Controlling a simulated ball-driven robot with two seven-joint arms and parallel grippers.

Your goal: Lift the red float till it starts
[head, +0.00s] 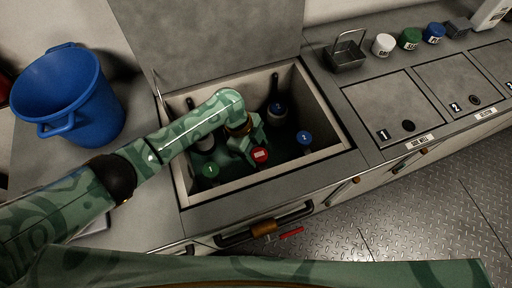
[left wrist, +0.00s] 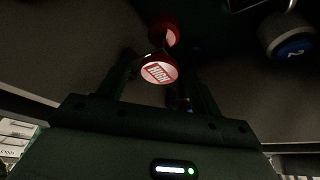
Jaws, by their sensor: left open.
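The red float (head: 260,155) with a white label is in the open chiller well (head: 320,163). In the left wrist view the red float (left wrist: 159,72) shows a label reading HIGH, with another red part above it. My left gripper (head: 248,142) reaches down into the well right beside the float. Its jaws are open, and in the left wrist view the float appears between the two dark fingers. I cannot tell whether they touch it. My right gripper is not in view.
Green float 1 (head: 210,170) and blue float 2 (head: 304,138) stand in the same well. The raised lid (head: 215,40) is behind it. A blue bucket (head: 68,95) is at left. A wire basket (head: 346,55) and white, green and blue caps (head: 409,39) stand at right.

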